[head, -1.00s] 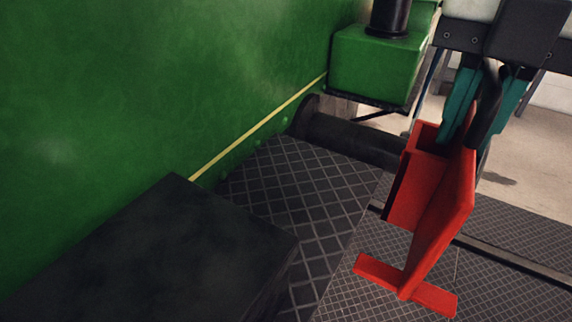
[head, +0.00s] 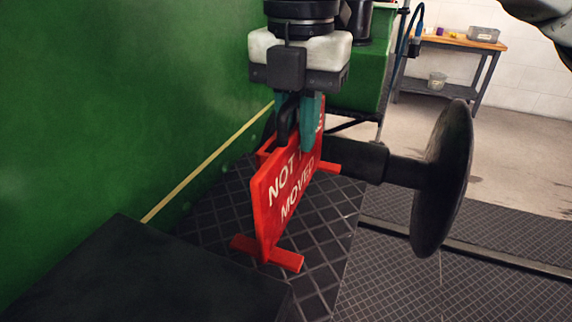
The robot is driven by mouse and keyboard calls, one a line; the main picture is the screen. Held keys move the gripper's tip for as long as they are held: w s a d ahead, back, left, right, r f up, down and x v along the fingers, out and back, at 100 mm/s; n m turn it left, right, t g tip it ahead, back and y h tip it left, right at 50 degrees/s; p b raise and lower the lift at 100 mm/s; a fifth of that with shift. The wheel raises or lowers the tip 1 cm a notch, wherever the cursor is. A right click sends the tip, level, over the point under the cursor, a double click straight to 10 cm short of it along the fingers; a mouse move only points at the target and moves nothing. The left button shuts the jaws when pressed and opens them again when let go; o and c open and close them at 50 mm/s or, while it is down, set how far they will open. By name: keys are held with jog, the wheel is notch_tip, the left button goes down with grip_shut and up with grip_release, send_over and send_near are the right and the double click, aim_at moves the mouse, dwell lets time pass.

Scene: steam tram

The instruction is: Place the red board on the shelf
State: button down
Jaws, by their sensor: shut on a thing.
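The red board (head: 268,205) has white lettering, of which "NOT" and "MOVED" can be read, and red feet at its base. My gripper (head: 297,135) is shut on its top part, with the teal fingers partly covering the lettering. The board is upright and hangs over the dark tread-plate shelf (head: 325,262) beside the green tram wall. I cannot tell whether its feet touch the plate.
A black box (head: 130,275) stands at the front left against the green wall (head: 90,100). A round black buffer (head: 445,180) sticks out to the right. A wooden table (head: 455,45) with containers stands far behind. Patterned floor lies at the lower right.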

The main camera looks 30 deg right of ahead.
jog(key=shift+w+a+f, duration=0.25)
jog(key=shift+w+f, duration=0.3)
jog(key=shift+f, duration=0.15)
jog(key=shift+w+a+f+b, duration=0.15)
jog(key=shift+f+b, duration=0.7)
jog(key=shift+f, duration=1.05)
jog(key=c, duration=1.1)
grip_release()
notch_tip(320, 180, up, 12)
jog(key=p, duration=0.4)
